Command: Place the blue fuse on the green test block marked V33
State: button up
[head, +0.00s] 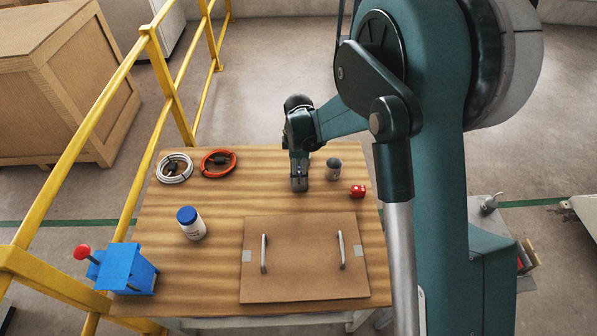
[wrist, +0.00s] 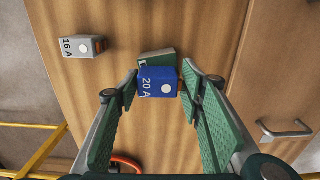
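The blue fuse (wrist: 158,84) is marked 20 A and sits between my fingertips in the wrist view. My gripper (wrist: 160,82) appears shut on it, with a finger against each side. A green block (wrist: 158,57) shows just beyond the fuse and is partly hidden by it. Only part of a mark shows on the block, too little to read as V33. I cannot tell whether the fuse touches the block. In the head view my gripper (head: 299,186) points down close to the table, and the fuse and green block are hidden there.
A grey 16 A fuse (wrist: 83,46) lies apart on the wooden table (head: 220,262); a red object (head: 357,191) is near my gripper. A cardboard panel (head: 300,285) with two handles is at the front. A bottle (head: 191,223), blue box (head: 125,268) and coiled cables (head: 217,164) are left.

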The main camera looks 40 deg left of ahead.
aim_at(299, 170)
jog(key=shift+o, duration=1.1)
jog(key=shift+r, duration=0.15)
notch_tip(299, 170, up, 12)
jog(key=p, duration=0.2)
jog(key=shift+d+r, duration=0.1)
dwell(0.6)
